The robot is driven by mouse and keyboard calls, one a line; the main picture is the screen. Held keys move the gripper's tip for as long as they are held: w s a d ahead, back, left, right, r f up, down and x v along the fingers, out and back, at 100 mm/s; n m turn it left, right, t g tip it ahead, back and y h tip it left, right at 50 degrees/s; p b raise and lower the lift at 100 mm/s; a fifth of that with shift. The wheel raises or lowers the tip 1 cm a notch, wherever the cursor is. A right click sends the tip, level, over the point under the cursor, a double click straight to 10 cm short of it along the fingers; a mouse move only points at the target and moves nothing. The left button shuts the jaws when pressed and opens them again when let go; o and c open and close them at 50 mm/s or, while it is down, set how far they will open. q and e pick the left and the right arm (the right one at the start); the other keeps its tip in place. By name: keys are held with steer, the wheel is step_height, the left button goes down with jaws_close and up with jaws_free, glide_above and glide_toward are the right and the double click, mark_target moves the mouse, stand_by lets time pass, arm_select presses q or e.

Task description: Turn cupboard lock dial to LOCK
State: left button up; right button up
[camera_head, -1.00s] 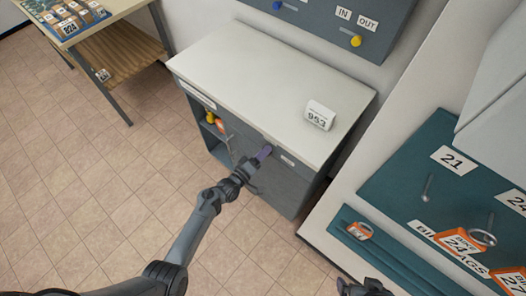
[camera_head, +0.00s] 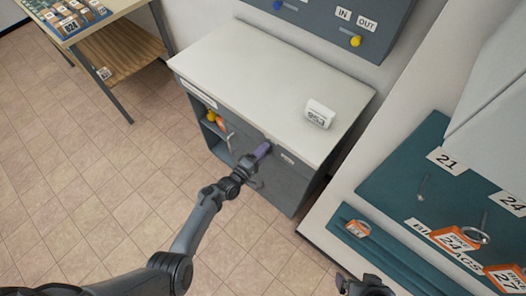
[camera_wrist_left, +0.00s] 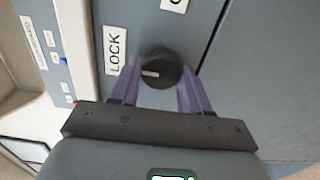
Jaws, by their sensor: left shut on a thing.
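The grey-blue cupboard (camera_head: 285,187) with a pale top stands mid-view in the head view. Its dark round dial (camera_wrist_left: 160,66) has a short white mark, which points left towards the white LOCK label (camera_wrist_left: 115,50) in the left wrist view. A second label (camera_wrist_left: 174,3) is cut off at the top edge. My left gripper (camera_head: 262,150) is at the cupboard's front, just under the top. Its purple fingers (camera_wrist_left: 159,88) are shut on the dial, one on each side. In the head view the gripper hides the dial. My right gripper (camera_head: 362,284) shows partly at the bottom edge; its jaws are unclear.
A white box (camera_head: 319,114) sits on the cupboard top. An open shelf holds yellow and orange items (camera_head: 216,119). A teal board with numbered tags (camera_head: 455,238) is at the right. A table (camera_head: 110,12) stands at upper left. The floor in front is clear.

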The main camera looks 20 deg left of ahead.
arm_select(q)
steer(key=o, duration=1)
steer(key=shift+o, duration=0.2)
steer(key=p+v, duration=0.2)
steer(key=v, duration=0.8)
steer(key=shift+s+a, duration=0.15)
steer(key=shift+s, duration=0.25)
steer(key=shift+s, duration=0.1)
